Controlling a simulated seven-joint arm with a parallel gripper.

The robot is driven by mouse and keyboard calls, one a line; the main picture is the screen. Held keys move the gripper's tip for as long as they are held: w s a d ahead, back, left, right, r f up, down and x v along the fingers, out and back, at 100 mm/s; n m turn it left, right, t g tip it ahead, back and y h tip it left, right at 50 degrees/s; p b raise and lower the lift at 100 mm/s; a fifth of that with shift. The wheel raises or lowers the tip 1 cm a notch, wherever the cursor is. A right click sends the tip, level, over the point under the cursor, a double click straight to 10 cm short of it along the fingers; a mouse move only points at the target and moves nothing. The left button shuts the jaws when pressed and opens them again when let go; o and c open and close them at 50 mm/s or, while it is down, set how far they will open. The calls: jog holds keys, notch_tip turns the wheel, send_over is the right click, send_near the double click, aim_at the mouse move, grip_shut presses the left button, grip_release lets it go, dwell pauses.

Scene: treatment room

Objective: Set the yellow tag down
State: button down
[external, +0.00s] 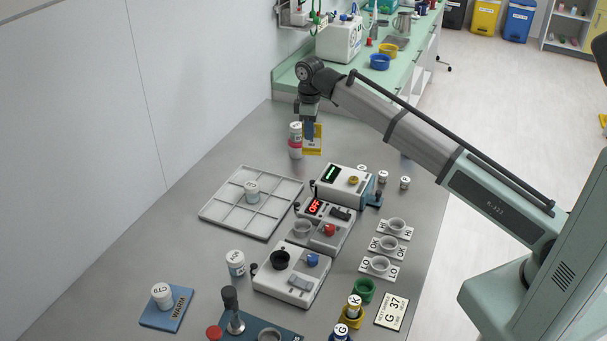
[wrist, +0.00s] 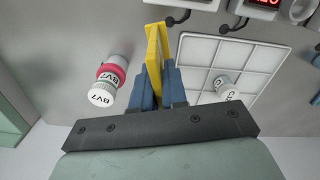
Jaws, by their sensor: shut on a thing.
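The yellow tag (external: 313,140) is a thin upright plate with some print on it. My gripper (external: 309,128) is shut on it and points down over the far part of the grey table. In the wrist view the tag (wrist: 155,55) stands edge-on between the two blue fingers (wrist: 158,85). A white bottle with a red band (external: 295,141) stands just left of the tag, apart from it. The same bottle, marked BV7 (wrist: 108,80), shows left of the fingers in the wrist view. I cannot tell whether the tag's lower edge touches the table.
A white divided tray (external: 215,213) holds one jar (external: 252,191). Devices with displays (external: 345,182) stand right of it. Small vials (external: 383,176) stand near the right table edge. The wall closes off the left side. Bare table (external: 250,150) lies left of the bottle.

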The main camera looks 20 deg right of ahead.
aim_at(304, 149)
jog(key=shift+w+a+r+m, duration=0.1)
jog(key=shift+w+a+m, duration=0.3)
jog(key=shift+a, duration=0.3)
jog(key=shift+w+m, duration=0.15)
jog(key=shift+m, duration=0.95)
jog(key=shift+f, duration=5)
jog(key=shift+f, duration=0.15)
jog(key=c, duration=1.2)
grip_release()
jog(key=shift+o, duration=0.2)
